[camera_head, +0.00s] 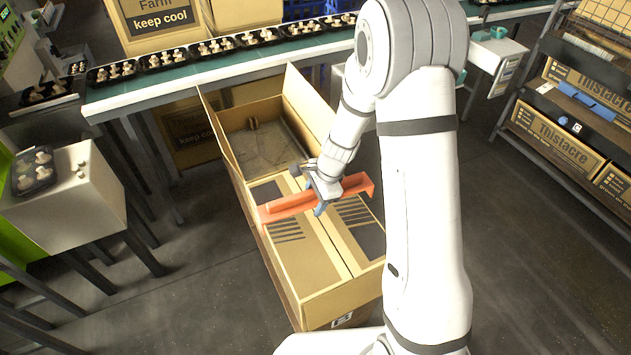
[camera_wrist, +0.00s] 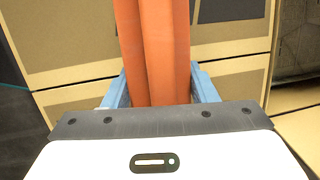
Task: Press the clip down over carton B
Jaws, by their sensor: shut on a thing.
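An orange-red clip (camera_head: 278,206) shows in the head view as a long channel lying across the near cardboard carton. My gripper (camera_head: 321,197) is shut on the clip near its middle, with blue fingers on either side. In the wrist view the clip (camera_wrist: 155,55) runs away from me between the blue fingers (camera_wrist: 160,90). The carton (camera_head: 312,262) below has closed flaps with dark printed bars and a dark patch. Its letter is not readable. I cannot tell whether the clip touches the carton's walls or is fully seated.
Behind the clip an open carton section (camera_head: 258,140) has upright flaps. A green conveyor (camera_head: 190,75) with several mushroom trays runs across the back. A white stand (camera_head: 75,195) holds a tray at left. A shelf rack (camera_head: 560,130) with Thistacre boxes stands at right. Grey floor is clear between.

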